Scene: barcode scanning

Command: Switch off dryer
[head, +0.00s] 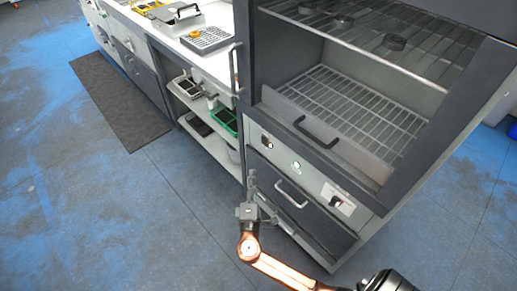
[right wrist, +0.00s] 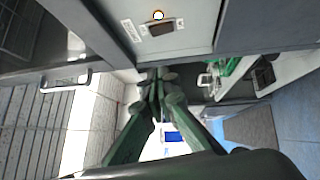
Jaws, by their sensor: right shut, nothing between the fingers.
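The dryer (head: 345,110) is the tall grey cabinet on the right of the head view, with its chamber open and wire racks inside. Its control strip carries a dark switch (head: 266,142) at the left, a small round light or button (head: 296,165) in the middle, and a control with a white plate (head: 338,201) at the right. My right gripper (head: 252,177) is shut and empty, low beside the dryer's left front corner, below the dark switch. In the right wrist view its closed green-grey fingers (right wrist: 156,88) point toward the panel edge, apart from the dark switch (right wrist: 163,27).
A drawer with a handle (head: 290,194) is under the control strip. A bench (head: 165,40) with trays on its shelves stands left of the dryer. A dark mat (head: 120,105) lies on the blue floor, which is mostly clear.

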